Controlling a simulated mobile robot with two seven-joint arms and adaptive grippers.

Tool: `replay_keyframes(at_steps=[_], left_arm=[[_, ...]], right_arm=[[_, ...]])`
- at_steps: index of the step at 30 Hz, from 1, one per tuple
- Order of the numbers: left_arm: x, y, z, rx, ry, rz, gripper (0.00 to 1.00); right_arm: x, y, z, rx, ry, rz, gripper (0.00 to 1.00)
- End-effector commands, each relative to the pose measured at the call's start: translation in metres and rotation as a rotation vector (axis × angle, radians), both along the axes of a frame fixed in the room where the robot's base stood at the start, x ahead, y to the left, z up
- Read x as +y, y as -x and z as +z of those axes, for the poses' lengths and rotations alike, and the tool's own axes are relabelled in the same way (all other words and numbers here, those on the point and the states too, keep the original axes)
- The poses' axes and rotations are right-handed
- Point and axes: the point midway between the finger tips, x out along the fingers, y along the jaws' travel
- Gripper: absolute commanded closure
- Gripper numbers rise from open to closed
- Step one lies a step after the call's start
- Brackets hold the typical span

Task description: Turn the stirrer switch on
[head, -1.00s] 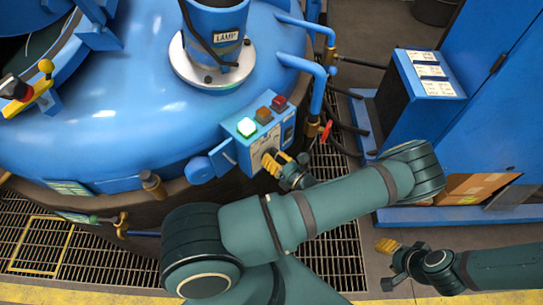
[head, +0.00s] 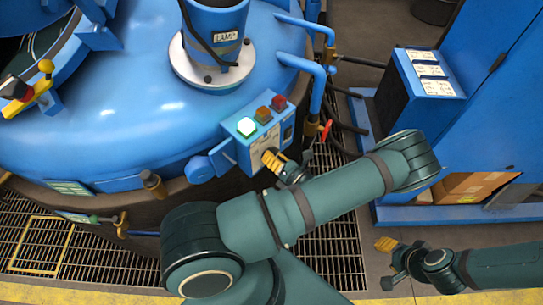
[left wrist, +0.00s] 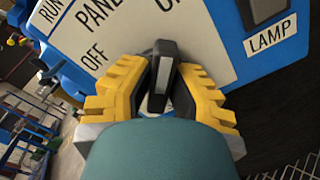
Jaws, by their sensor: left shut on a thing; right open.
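A blue control box (head: 262,143) sits on the side of the blue furnace, with a lit green lamp (head: 247,126) and unlit orange and red lamps on top. My left gripper (head: 270,160) is at the box's front face. In the left wrist view, its yellow fingers (left wrist: 160,95) are shut on a black switch knob (left wrist: 165,62) on a white panel (left wrist: 125,28). "RUN", "OFF" and part of "PANEL" are readable; no stirrer label shows. My right gripper (head: 386,247) is open and empty at the lower right, away from the box.
A dark switch (left wrist: 262,10) labelled "LAMP" is beside the held knob. Blue pipes (head: 318,85) and a red-handled valve (head: 326,131) are right of the box. A blue cabinet (head: 500,110) stands at right. Floor grating (head: 335,265) lies below.

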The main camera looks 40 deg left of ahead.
Motion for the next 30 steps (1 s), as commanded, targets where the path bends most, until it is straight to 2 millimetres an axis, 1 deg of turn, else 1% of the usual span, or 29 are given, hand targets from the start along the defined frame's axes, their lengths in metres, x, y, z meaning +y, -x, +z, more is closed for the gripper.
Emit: replay_keyframes(at_steps=[3, 4, 6, 15, 19, 23, 30], left_arm=[[0.001, 0.000, 0.001, 0.000, -0.003, 0.001, 1.00], [0.001, 0.000, 0.001, 0.000, -0.003, 0.001, 0.74], [0.001, 0.000, 0.001, 0.000, -0.003, 0.001, 0.52], [0.000, 0.000, 0.000, -0.001, -0.001, 0.001, 0.52], [-0.008, 0.000, 0.000, -0.002, 0.001, -0.002, 0.52], [-0.028, 0.001, 0.000, -0.002, 0.002, -0.003, 0.52], [-0.077, 0.004, 0.000, -0.002, 0.002, -0.002, 0.52]], right_arm=[[0.000, 0.000, 0.000, 0.000, 0.000, 0.000, 0.53], [0.000, 0.000, 0.000, 0.000, 0.000, 0.000, 0.53], [0.000, 0.000, 0.000, 0.000, 0.000, 0.000, 0.53], [0.000, 0.000, 0.000, 0.000, 0.000, 0.000, 0.53], [0.000, 0.000, 0.000, 0.000, 0.000, 0.000, 0.53], [0.000, 0.000, 0.000, 0.000, 0.000, 0.000, 0.53], [0.000, 0.000, 0.000, 0.000, 0.000, 0.000, 0.53]])
